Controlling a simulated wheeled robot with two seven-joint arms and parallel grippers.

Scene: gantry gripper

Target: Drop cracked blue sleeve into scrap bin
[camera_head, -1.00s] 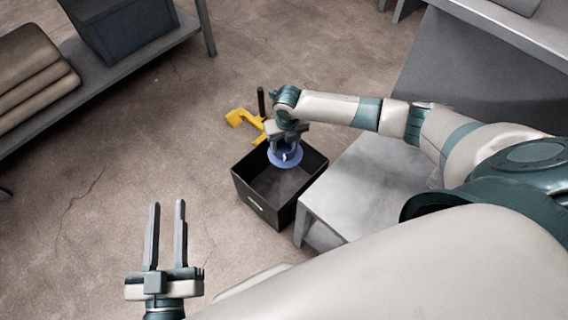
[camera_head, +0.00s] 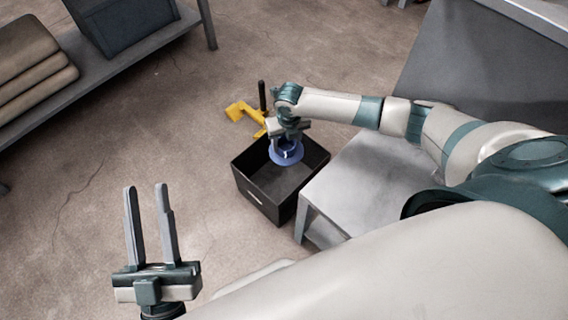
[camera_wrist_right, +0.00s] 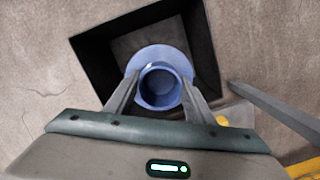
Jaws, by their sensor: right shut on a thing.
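The blue sleeve (camera_head: 286,152) is a short flanged ring; it also shows in the right wrist view (camera_wrist_right: 160,88). My right gripper (camera_head: 286,140) is shut on it and holds it over the open scrap bin. In the right wrist view the fingers (camera_wrist_right: 160,100) are on either side of the sleeve. No crack can be made out. The scrap bin (camera_head: 258,197) is a black open box on the floor with a small pale label on its front; its dark wall also shows in the right wrist view (camera_wrist_right: 205,60). My left gripper (camera_head: 150,225) is open and empty, low at left, away from the bin.
A grey bench (camera_head: 350,185) stands right beside the bin. A yellow object (camera_head: 246,113) with a black upright post lies behind the bin. A shelf (camera_head: 140,55) with a dark crate and stacked brown sacks is at upper left. The floor between is clear.

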